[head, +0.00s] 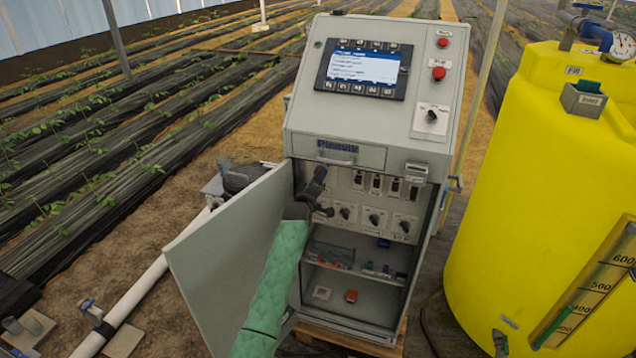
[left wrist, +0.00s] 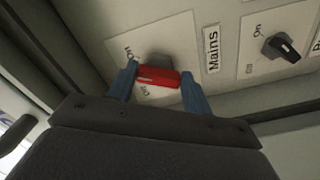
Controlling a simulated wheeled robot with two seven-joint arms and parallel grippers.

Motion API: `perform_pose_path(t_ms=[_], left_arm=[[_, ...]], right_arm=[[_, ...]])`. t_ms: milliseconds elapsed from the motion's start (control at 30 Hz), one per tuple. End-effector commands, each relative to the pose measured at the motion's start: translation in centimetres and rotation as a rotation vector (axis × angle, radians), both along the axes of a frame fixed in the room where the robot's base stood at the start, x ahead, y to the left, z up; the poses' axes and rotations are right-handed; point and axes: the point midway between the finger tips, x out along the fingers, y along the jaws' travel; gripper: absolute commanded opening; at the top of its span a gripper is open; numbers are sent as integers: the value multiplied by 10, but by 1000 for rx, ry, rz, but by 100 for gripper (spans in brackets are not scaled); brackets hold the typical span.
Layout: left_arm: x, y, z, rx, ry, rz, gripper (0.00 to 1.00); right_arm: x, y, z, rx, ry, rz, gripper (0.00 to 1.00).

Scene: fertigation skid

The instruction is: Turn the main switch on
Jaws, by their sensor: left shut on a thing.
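The main switch (left wrist: 158,76) has a red handle on a pale plate, next to a label reading "Mains" in the left wrist view. The plate is marked "On" and "Off"; the handle lies between the two fingers. My left gripper (left wrist: 157,88) is shut on the red handle. In the head view my left gripper (head: 322,192) reaches into the upper left of the open cabinet (head: 377,158) and hides the main switch. My right gripper is in neither view.
Another black rotary switch (left wrist: 282,47) sits beside the label. The cabinet door (head: 225,262) hangs open on the left. Several knobs and breakers line the panel. A yellow tank (head: 545,160) stands on the right.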

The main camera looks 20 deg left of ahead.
Motion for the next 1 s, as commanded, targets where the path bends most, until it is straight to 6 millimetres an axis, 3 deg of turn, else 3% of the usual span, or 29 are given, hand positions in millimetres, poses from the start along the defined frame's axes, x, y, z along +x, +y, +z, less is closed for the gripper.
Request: perform_pose_path(t_ms=[200, 400, 700, 1000], left_arm=[[0, 0, -3, 142, -3, -1, 27], [0, 0, -3, 224, -5, -2, 27], [0, 0, -3, 268, -7, -2, 27], [0, 0, -4, 269, -6, -1, 27]], right_arm=[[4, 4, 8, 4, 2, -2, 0], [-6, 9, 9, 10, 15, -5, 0], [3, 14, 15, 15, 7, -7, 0], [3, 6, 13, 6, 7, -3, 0]])
